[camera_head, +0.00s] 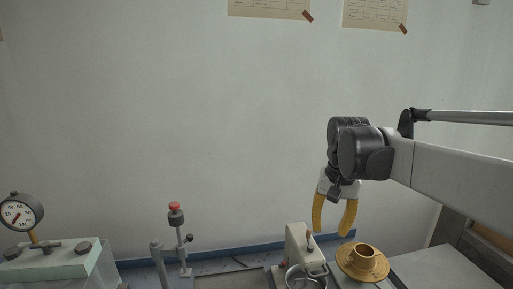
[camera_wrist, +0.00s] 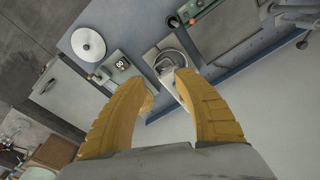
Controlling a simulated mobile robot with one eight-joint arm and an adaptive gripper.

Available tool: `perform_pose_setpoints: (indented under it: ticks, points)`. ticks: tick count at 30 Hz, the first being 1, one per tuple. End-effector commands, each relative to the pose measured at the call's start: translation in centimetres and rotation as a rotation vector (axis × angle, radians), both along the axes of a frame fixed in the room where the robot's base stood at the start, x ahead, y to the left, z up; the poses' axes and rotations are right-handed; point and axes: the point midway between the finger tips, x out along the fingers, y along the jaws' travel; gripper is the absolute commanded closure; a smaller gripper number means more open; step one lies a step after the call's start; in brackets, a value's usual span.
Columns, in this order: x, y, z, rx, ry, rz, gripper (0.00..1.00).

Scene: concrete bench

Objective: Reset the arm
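My gripper (camera_head: 331,229) has two yellow fingers and hangs from the black wrist joint at the right of the head view, pointing down. The fingertips are apart with nothing seen between them. It is above the bench, near a brass-coloured flanged piece (camera_head: 363,262) and a grey box-like device (camera_head: 303,247). In the wrist view my gripper (camera_wrist: 166,82) also shows its fingers spread. A metal ring-like part (camera_wrist: 168,60) shows beyond the fingertips, partly hidden by the right finger.
A dial gauge (camera_head: 20,212) stands on a pale green block (camera_head: 62,262) at the left. A post with a red knob (camera_head: 176,208) stands left of centre. A white disc (camera_wrist: 88,43) lies on the bench in the wrist view. The wall behind is clear apart from posted sheets (camera_head: 270,8).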

Motion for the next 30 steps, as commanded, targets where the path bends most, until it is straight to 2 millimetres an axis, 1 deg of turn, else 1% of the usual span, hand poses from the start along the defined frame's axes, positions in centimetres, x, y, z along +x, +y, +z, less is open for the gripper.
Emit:
perform_pose_setpoints:
  ticks: [1, 5, 8, 11, 12, 14, 15, 18, 21, 24, 26, 30]
  points:
    - [-1.1, -0.1, -0.6, -0.001, -0.019, 0.01, 0.64]
    - [-3.7, -0.2, -1.7, -0.006, -0.08, 0.042, 0.64]
    - [-6.5, -0.3, -3.3, -0.013, -0.143, 0.074, 0.64]
    - [-10.1, -0.4, -6.0, -0.026, -0.226, 0.115, 0.64]
    - [-11.5, -0.5, -7.2, -0.032, -0.261, 0.133, 0.64]
    - [-13.5, -0.6, -9.1, -0.043, -0.313, 0.159, 0.64]
    - [-14.7, -0.6, -10.4, -0.051, -0.345, 0.174, 0.64]
    - [-17.2, -0.7, -13.4, -0.069, -0.414, 0.209, 0.64]
    - [-18.8, -0.7, -15.5, -0.084, -0.463, 0.232, 0.64]
    - [-19.6, -0.7, -16.7, -0.094, -0.492, 0.245, 0.64]
    - [-19.8, -0.7, -17.0, -0.096, -0.5, 0.25, 0.64]
    - [-19.9, -0.7, -16.9, -0.098, -0.504, 0.252, 0.64]
